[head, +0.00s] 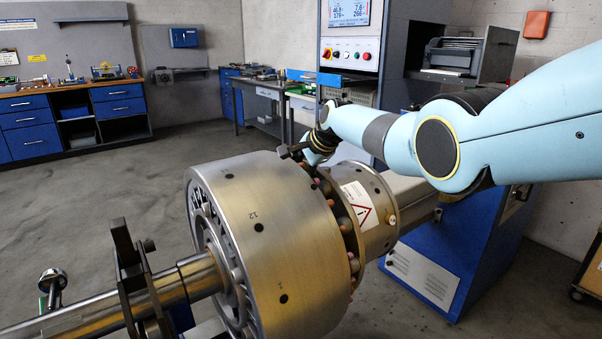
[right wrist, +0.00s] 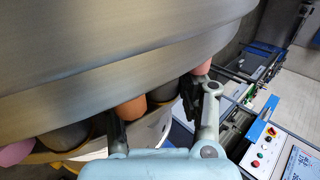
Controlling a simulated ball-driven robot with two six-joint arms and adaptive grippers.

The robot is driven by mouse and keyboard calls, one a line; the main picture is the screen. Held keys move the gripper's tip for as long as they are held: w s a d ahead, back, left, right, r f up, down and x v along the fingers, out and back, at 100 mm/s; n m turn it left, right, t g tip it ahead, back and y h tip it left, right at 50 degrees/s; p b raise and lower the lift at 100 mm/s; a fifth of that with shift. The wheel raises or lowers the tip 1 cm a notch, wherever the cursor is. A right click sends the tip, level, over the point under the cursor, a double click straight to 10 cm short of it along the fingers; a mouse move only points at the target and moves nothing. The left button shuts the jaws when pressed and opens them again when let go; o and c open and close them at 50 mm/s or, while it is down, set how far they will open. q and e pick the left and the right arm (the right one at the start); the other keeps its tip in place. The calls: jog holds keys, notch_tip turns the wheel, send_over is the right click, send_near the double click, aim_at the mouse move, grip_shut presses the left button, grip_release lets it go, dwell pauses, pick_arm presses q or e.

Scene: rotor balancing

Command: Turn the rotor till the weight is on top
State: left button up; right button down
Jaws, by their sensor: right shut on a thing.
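The rotor (head: 255,205) is a large metal drum lying on a horizontal shaft (head: 190,280), with dark holes and small numbers such as 12 on its rim. It also fills the top of the right wrist view (right wrist: 110,60). Orange, pink and dark rounded parts ring its right side. My left gripper is out of view.
A dark bracket (head: 135,285) stands at the shaft on the left. Workbenches (head: 75,115) line the back wall. The floor at left is clear.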

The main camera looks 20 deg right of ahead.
jog(key=shift+w+d+r, duration=0.15)
jog(key=shift+w+r, duration=0.1)
jog(key=shift+r, duration=0.25)
jog(key=c, duration=0.9)
grip_release()
jog(key=shift+c, duration=0.2)
jog(key=shift+o, duration=0.6)
jog(key=shift+s+f, duration=0.15)
jog(key=shift+f, duration=0.1)
jog(key=v, duration=1.2)
